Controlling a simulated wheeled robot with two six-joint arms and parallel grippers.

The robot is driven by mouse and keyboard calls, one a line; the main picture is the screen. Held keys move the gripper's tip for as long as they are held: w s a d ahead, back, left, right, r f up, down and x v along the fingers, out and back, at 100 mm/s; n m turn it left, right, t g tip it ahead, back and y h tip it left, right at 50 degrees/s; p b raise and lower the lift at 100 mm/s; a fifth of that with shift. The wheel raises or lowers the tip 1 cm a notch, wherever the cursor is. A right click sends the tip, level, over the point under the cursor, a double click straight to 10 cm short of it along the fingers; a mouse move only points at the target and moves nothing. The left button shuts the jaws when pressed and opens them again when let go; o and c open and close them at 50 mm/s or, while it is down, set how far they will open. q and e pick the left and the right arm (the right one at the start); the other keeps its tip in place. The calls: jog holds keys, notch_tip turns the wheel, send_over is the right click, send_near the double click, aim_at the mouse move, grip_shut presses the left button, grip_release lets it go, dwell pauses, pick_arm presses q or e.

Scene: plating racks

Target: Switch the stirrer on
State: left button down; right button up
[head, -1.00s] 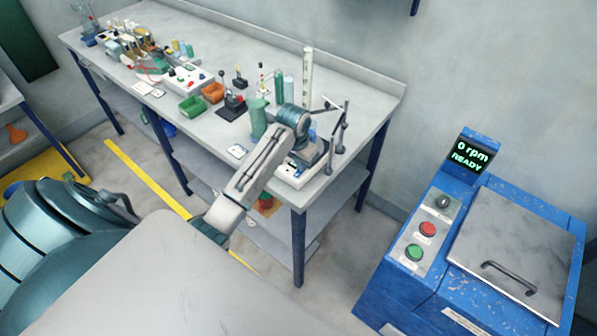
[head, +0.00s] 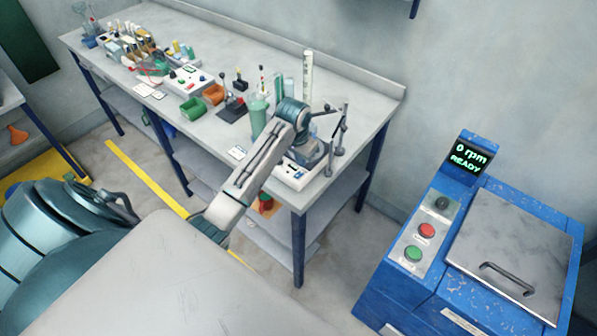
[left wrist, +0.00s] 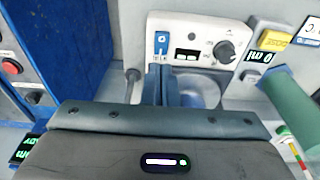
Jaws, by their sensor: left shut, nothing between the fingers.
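The stirrer (head: 294,177) is a white box at the bench's near right corner. In the left wrist view its front panel (left wrist: 205,33) shows a blue switch (left wrist: 162,42), a small window and a dark round knob (left wrist: 226,50). My left gripper (left wrist: 160,72) is shut and empty, its fingertips pointing at the panel just below the blue switch in that picture. I cannot tell whether they touch it. In the head view my left wrist hides the fingers and part of the stirrer. My right gripper is not in view.
A metal stand (head: 340,130) rises right beside the stirrer. A green cylinder (head: 258,118) stands left of my wrist. Bottles, bins and small devices fill the bench's far left. A blue machine (head: 400,285) reading "0 rpm READY" stands at right, apart from the bench.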

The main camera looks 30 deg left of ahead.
aim_at(300, 173)
pick_arm(q)
notch_tip(300, 173, up, 4)
jog(key=shift+f, duration=0.2)
dwell(0.6)
